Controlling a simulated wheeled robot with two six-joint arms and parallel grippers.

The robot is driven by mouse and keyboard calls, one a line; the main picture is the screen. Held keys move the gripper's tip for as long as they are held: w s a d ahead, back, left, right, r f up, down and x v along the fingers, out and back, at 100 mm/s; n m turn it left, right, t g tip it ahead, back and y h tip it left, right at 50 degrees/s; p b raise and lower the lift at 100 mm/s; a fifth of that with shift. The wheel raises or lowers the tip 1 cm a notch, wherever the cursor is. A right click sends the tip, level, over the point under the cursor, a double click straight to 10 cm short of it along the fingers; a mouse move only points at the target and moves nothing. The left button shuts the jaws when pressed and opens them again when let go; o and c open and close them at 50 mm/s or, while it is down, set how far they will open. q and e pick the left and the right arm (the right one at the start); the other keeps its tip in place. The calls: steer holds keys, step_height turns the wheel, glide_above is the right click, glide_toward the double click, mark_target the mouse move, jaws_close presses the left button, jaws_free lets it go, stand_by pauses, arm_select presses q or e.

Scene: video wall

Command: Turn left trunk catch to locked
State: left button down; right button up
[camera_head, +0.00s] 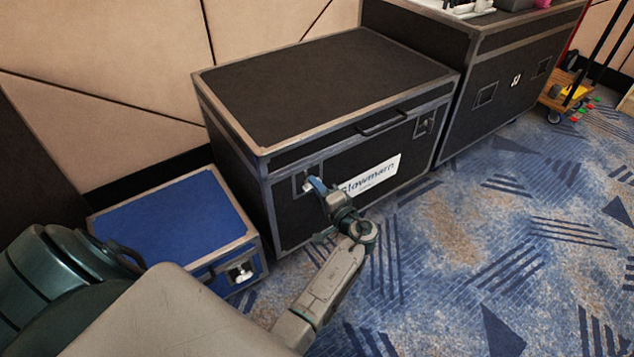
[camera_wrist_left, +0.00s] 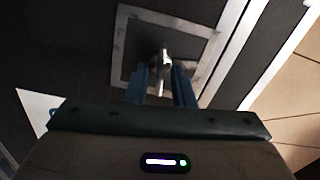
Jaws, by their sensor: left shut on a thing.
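The black trunk (camera_head: 330,85) has metal edges and a closed lid, and stands against the wall. Its left catch (camera_head: 301,184) sits in a recessed metal plate on the front face. My left gripper (camera_head: 314,184) reaches up to this catch. In the left wrist view the catch (camera_wrist_left: 163,62) shows as a bright metal tab in a square frame. The gripper's blue fingers (camera_wrist_left: 161,88) are shut on it, one on each side. The right catch (camera_head: 424,124) of the trunk is clear of my arm. My right gripper is not in view.
A blue case (camera_head: 170,215) with metal edges stands left of the trunk, close to my arm. A larger black case (camera_head: 500,85) stands to the right. A wheeled cart (camera_head: 566,95) is at the far right. The patterned carpet (camera_head: 470,240) in front is free.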

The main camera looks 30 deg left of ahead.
arm_select(q)
steer(key=shift+m+p, duration=0.45)
steer(key=shift+m, duration=0.45)
steer(key=c, duration=1.6)
jaws_free()
steer(key=shift+f, duration=0.1)
